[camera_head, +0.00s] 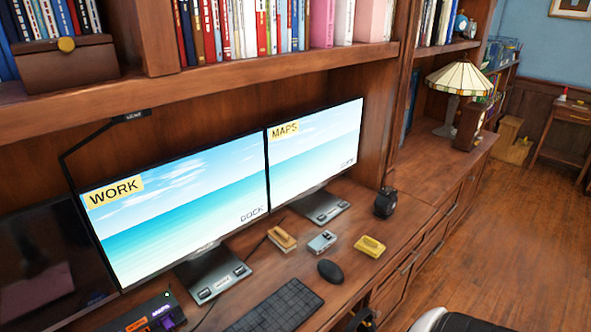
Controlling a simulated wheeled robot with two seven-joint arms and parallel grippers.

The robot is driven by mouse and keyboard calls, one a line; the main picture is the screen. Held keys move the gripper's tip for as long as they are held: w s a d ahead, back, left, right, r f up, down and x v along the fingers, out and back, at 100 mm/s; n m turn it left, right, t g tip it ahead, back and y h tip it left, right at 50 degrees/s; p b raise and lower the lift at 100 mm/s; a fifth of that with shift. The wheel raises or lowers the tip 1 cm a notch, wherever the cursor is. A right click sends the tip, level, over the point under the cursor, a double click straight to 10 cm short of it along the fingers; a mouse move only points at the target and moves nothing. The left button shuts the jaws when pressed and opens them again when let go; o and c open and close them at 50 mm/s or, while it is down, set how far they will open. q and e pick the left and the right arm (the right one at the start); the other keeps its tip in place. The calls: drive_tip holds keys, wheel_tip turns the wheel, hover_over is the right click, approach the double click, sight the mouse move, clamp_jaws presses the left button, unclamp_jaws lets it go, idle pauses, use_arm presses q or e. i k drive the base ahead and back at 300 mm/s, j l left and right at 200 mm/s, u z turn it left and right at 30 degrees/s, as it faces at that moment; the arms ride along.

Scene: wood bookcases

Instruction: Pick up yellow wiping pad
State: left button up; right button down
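The yellow wiping pad (370,246) lies on the wooden desk, toward its front edge, right of a small silver-grey object (322,242). It looks like a bright yellow block with a raised part on top. Nothing covers it. A tan and brown block (282,238) of similar size lies farther left. I cannot make out either of my grippers in the head view, and nothing is seen touching the pad.
Two monitors (188,210) (318,150) stand behind. A small black device (385,202) stands at the right. A dark and white shape (450,320) is cut off at the bottom.

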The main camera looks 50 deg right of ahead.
sight(369, 246)
drive_tip(key=z, duration=2.1)
